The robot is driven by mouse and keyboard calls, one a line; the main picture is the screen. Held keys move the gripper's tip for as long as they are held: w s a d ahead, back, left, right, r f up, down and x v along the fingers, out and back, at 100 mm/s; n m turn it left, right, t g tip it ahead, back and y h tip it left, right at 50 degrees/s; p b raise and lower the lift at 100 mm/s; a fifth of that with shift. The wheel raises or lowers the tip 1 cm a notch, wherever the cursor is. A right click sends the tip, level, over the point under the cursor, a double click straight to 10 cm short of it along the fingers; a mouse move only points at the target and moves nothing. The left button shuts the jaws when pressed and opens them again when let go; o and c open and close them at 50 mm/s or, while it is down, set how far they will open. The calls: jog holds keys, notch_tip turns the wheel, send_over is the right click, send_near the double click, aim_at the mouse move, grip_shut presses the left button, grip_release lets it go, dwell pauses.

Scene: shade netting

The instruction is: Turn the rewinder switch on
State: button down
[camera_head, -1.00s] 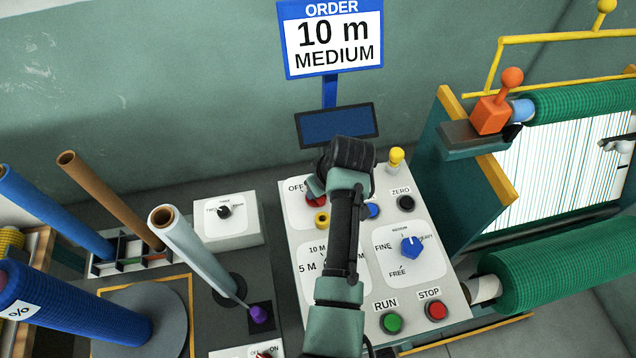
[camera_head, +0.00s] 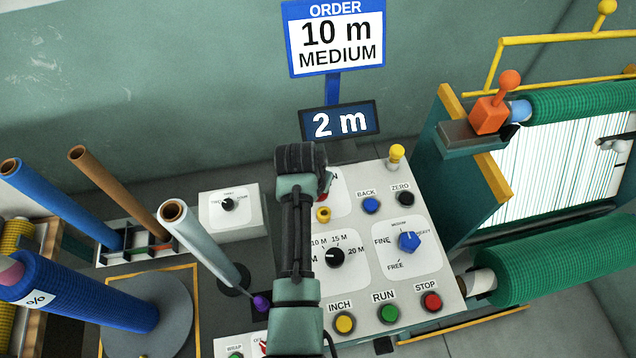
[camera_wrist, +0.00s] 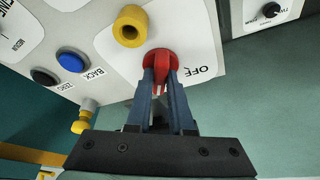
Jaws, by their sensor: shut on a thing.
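The rewinder switch is a red rotary knob on the white sloped control panel (camera_head: 370,180). In the wrist view the red knob (camera_wrist: 161,58) sits between my gripper's (camera_wrist: 161,80) two fingers, which are closed on it. The word OFF shows to its right there. In the head view my arm covers most of the switch; only a bit of red (camera_head: 326,192) shows, with the end of the word ON above. The display (camera_head: 352,120) behind the panel is lit and reads 2 m.
A yellow ring-shaped part (camera_wrist: 130,26) is close beside the switch. Blue BACK (camera_head: 371,205) and black ZERO (camera_head: 403,198) buttons lie to the right. Dials and the INCH, RUN and STOP buttons are nearer. A grey tube (camera_head: 200,240) leans left of my arm.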

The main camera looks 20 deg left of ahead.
jog(key=shift+a+m+h, duration=0.1)
jog(key=shift+m+h, duration=0.4)
jog(key=shift+m, duration=0.7)
jog(key=c, duration=0.8)
grip_release()
jog(key=b+v, duration=0.3)
jog(key=v, duration=1)
jog(key=shift+w, duration=0.1)
